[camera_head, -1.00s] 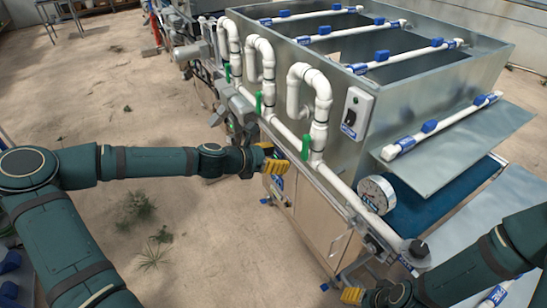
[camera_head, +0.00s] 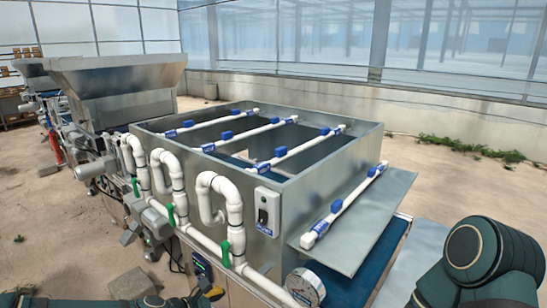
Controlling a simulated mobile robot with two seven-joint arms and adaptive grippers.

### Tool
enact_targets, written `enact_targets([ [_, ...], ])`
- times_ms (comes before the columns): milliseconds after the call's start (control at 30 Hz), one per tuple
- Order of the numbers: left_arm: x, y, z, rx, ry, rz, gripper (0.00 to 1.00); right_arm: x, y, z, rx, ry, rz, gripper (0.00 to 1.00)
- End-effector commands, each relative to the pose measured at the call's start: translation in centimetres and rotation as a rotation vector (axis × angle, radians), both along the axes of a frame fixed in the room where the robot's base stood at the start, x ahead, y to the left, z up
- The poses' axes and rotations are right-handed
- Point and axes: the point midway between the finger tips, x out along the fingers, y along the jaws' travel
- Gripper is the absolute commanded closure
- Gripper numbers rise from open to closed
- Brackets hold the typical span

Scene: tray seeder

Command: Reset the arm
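My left arm (camera_head: 100,303) lies along the bottom left edge, mostly cut off by the frame. My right arm (camera_head: 485,265) is bent in the lower right corner. Its gripper is outside the frame.
The metal tray seeder (camera_head: 330,165) fills the middle, with white pipes and green valve handles on its near side. A round gauge (camera_head: 305,287) and a switch box (camera_head: 267,210) are on it. A metal hopper (camera_head: 115,85) stands behind left. Bare floor (camera_head: 60,225) is at left.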

Motion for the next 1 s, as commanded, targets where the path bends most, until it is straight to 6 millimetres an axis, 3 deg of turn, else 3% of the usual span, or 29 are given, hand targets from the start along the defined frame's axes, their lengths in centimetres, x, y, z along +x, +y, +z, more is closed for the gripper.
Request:
enact_targets([
  [33,-1.4,-2.1,-1.8,0.086,-0.024,-0.103,0.43,0.0,0.0,0.0,0.0,0.0,0.0,0.43],
  [200,-6.3,-5.7,-7.3,0.364,-0.139,-0.44,0.43,0.0,0.0,0.0,0.0,0.0,0.0,0.43],
  [433,-12.6,-6.8,-12.5,0.699,-0.334,-0.925,0.43,0.0,0.0,0.0,0.0,0.0,0.0,0.43],
  [700,-16.7,-4.8,-14.8,0.956,-0.53,-1.36,0.43,0.0,0.0,0.0,0.0,0.0,0.0,0.43],
  [1000,-17.3,-4.0,-15.0,1.01,-0.575,-1.459,0.43,0.0,0.0,-0.1,0.0,0.001,0.0,0.43],
])
